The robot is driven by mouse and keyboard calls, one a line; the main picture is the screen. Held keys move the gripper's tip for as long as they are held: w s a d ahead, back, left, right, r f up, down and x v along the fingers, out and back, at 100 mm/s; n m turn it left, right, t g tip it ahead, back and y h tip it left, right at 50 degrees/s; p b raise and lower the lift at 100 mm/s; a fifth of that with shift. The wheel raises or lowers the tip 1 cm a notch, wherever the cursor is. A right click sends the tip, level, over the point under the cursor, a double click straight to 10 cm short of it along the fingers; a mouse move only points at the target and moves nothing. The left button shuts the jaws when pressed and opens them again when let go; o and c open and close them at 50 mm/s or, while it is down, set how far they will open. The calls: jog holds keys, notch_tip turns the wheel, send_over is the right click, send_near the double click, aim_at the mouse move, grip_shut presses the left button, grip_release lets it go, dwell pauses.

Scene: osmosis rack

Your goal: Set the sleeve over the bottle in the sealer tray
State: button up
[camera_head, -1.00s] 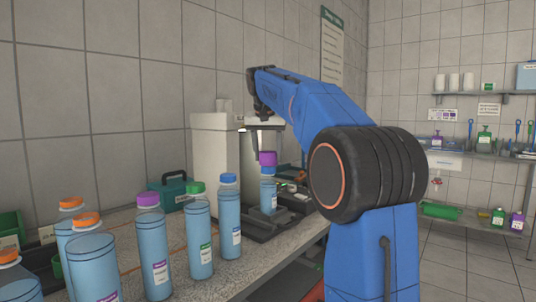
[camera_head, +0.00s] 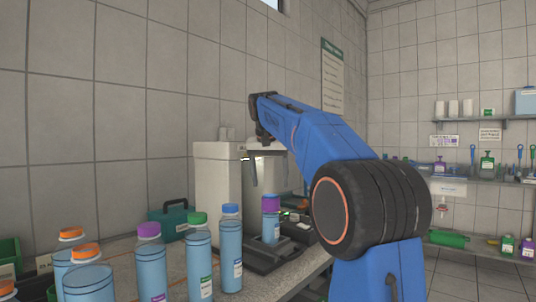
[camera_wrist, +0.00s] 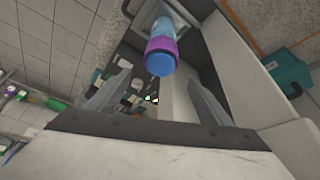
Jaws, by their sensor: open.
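The bottle (camera_head: 271,231) stands upright in the dark sealer tray (camera_head: 262,262), in front of the white sealer housing. The purple sleeve (camera_head: 271,204) sits around the top of this bottle. In the wrist view the sleeve (camera_wrist: 165,47) rings the bottle's blue cap (camera_wrist: 159,64), whose flat top shows; the bottle's body extends beyond them. My gripper (camera_head: 253,172) is open and empty, above and left of the sleeve in the head view. In the wrist view its two fingers (camera_wrist: 154,98) are spread wide, with clear space between them and the sleeve.
Several capped blue bottles (camera_head: 150,265) stand along the counter at left. A teal case (camera_head: 170,222) sits behind them, also visible in the wrist view (camera_wrist: 288,72). The white sealer housing (camera_head: 215,185) rises close behind my gripper. Stocked shelves (camera_head: 480,120) hang on the right wall.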

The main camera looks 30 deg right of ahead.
jog(key=v, duration=1.5)
jog(key=shift+r, duration=0.3)
jog(key=shift+s+a, duration=0.1)
jog(key=shift+s, duration=0.05)
jog(key=s+a+f+n+y, duration=0.1)
jog(key=s+a+f, duration=0.3)
jog(key=s+f, duration=0.7)
jog(key=s+a+f+n+t+y, duration=0.1)
jog(key=s+a+f+n, duration=0.3)
jog(key=s+f, duration=0.7)
jog(key=s+a+f+n, duration=0.3)
jog(key=s+f, duration=0.9)
jog(key=f, duration=1.6)
jog(key=a, duration=0.3)
jog(key=shift+f+y, duration=0.25)
jog(key=shift+y, duration=0.15)
jog(key=shift+s, duration=0.15)
jog(key=shift+c, duration=0.2)
